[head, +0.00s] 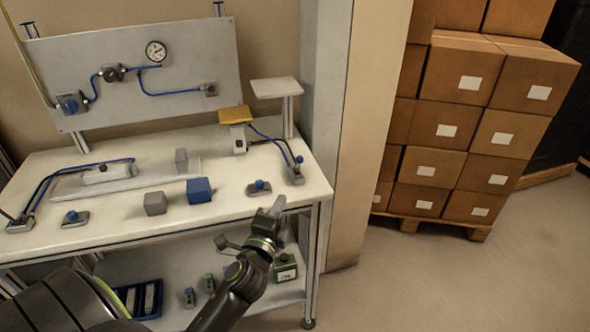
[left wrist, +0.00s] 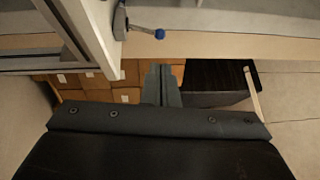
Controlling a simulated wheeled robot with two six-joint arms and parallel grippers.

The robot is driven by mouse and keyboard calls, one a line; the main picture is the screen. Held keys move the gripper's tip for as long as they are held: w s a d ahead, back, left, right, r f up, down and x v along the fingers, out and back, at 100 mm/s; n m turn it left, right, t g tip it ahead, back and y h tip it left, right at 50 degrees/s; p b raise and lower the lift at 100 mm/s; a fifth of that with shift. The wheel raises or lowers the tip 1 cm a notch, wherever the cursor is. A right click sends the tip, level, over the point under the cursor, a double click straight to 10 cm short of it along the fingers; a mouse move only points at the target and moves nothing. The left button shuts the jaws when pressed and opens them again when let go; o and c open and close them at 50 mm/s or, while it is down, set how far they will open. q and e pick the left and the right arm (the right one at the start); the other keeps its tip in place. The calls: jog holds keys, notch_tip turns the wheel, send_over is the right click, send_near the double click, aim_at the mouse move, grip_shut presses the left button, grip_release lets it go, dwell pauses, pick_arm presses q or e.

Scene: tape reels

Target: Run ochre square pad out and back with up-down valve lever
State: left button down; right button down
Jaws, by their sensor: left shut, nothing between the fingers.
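The ochre square pad (head: 236,115) sits low, on top of a small white block unit at the back right of the bench. Hoses run from this unit to a valve (head: 296,173) with a blue-knobbed lever near the bench's right end. A blue-knobbed lever (left wrist: 150,32) also shows at the top of the left wrist view; I cannot be sure which valve it is. My left gripper (head: 277,204) is shut and empty, just off the bench's front right edge, in front of that valve and apart from it. Its shut fingers (left wrist: 161,84) also show in the left wrist view.
Other blue-knobbed pieces stand on the bench (head: 225,216), at front left (head: 75,217) and right of centre (head: 259,187). Grey and blue blocks (head: 200,190) lie mid-bench. A wall pillar rises right of the bench.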

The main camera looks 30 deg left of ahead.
aim_at(299, 162)
pick_arm(q)
jog(key=p+x, duration=0.1)
jog(key=x, duration=1.1)
jog(key=shift+w+a+p, duration=0.15)
jog(key=shift+w+p, duration=0.15)
jog(key=shift+w, duration=0.05)
jog(key=shift+r, duration=0.1)
